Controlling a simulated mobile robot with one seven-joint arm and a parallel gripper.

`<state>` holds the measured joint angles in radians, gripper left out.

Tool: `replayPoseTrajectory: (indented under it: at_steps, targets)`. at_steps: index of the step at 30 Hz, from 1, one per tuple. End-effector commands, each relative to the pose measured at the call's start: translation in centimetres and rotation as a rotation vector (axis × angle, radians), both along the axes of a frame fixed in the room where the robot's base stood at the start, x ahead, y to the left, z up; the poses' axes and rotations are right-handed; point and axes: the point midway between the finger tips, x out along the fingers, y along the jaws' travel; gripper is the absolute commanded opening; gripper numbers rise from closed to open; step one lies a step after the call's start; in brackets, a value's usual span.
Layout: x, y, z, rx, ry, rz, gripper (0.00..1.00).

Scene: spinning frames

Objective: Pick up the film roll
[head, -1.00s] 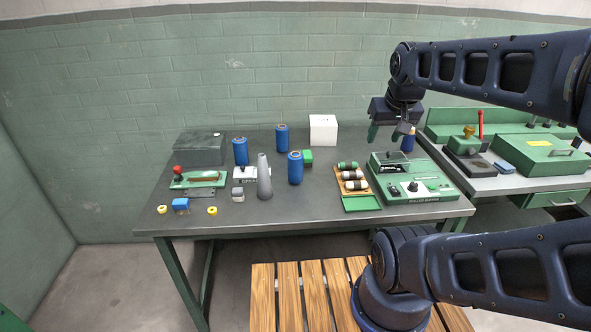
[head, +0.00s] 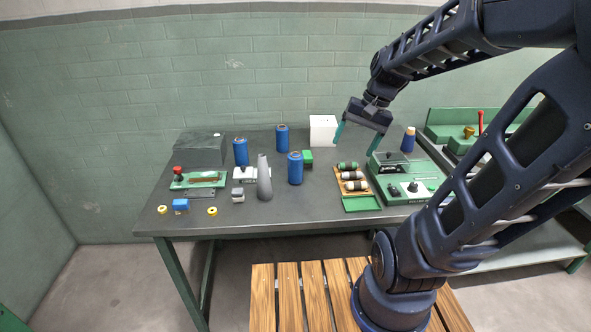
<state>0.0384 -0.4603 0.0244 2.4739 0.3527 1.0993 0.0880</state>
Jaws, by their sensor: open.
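Several small rolls with dark, white and green bands lie in a wooden tray (head: 363,201) right of the table's middle. The rearmost roll (head: 348,166) is greenish, the middle roll (head: 352,175) has a pale centre, and the front roll (head: 356,186) is dark and white. I take these for film rolls but cannot tell which one is meant. My gripper (head: 356,147) is open and empty, its teal fingers pointing down. In the picture it is just above the rearmost roll, apart from it; its exact height is unclear.
The table's front middle (head: 305,212) is clear.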

Motion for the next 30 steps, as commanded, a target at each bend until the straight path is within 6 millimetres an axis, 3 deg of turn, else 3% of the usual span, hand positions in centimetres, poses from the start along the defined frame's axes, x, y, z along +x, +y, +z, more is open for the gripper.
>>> replayPoseTrajectory:
  at_steps: [15, 30]
  targets:
    - [6.5, 6.4, -3.5, 0.389, 0.445, -0.259, 0.79]
    - [15.0, 10.3, -7.3, 0.762, 0.850, -0.532, 0.79]
